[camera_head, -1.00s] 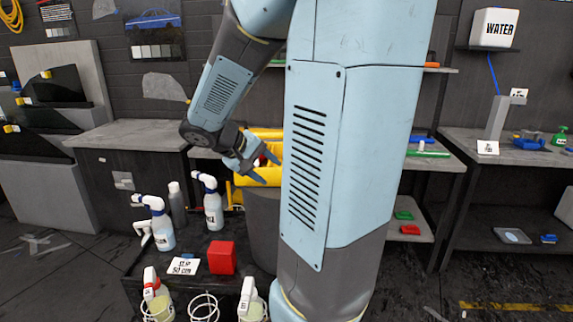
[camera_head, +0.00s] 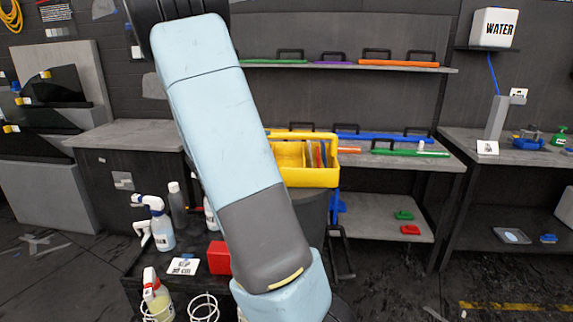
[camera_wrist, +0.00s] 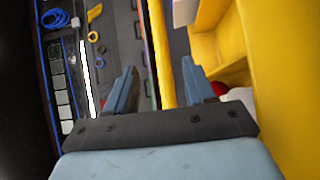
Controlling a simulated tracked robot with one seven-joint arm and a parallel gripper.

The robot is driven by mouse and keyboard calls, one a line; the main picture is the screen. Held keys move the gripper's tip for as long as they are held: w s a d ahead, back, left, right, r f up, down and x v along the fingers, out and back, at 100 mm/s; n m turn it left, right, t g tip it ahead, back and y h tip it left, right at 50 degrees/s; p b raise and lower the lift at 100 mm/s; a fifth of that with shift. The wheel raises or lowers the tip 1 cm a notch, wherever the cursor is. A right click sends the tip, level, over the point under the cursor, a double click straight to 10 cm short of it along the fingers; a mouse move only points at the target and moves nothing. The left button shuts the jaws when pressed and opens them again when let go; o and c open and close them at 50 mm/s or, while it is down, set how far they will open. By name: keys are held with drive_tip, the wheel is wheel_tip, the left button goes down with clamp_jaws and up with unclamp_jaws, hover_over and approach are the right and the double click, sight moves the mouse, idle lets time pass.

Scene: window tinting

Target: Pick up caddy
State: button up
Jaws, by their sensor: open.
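The yellow caddy (camera_head: 308,177) stands right of my arm in the head view, upright, with several tools upright inside. It seems to rest on a dark round stand, mostly hidden behind my arm. In the wrist view, the caddy (camera_wrist: 275,60) fills the right side. My gripper (camera_wrist: 160,82) is open there, with its two blue-grey fingers apart. A yellow bar of the caddy, likely its handle, shows between the fingers; I cannot tell whether either finger touches it. My gripper is hidden in the head view.
A low dark cart at front left holds spray bottles (camera_head: 158,228), a red block (camera_head: 218,257) and a label card (camera_head: 183,266). Behind the caddy, a shelf bench (camera_head: 445,160) carries blue and green tools. Open floor (camera_head: 400,285) lies at right.

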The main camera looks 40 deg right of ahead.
sight(284, 138)
drive_tip(key=d, duration=0.7)
drive_tip(key=w+d, duration=0.1)
drive_tip(key=d, duration=0.3)
drive_tip(key=shift+f, duration=0.15)
drive_tip(key=shift+c, duration=0.3)
drive_tip(key=shift+s, duration=0.1)
drive_tip(key=c, duration=0.9)
clamp_jaws()
drive_tip(key=shift+f, duration=0.1)
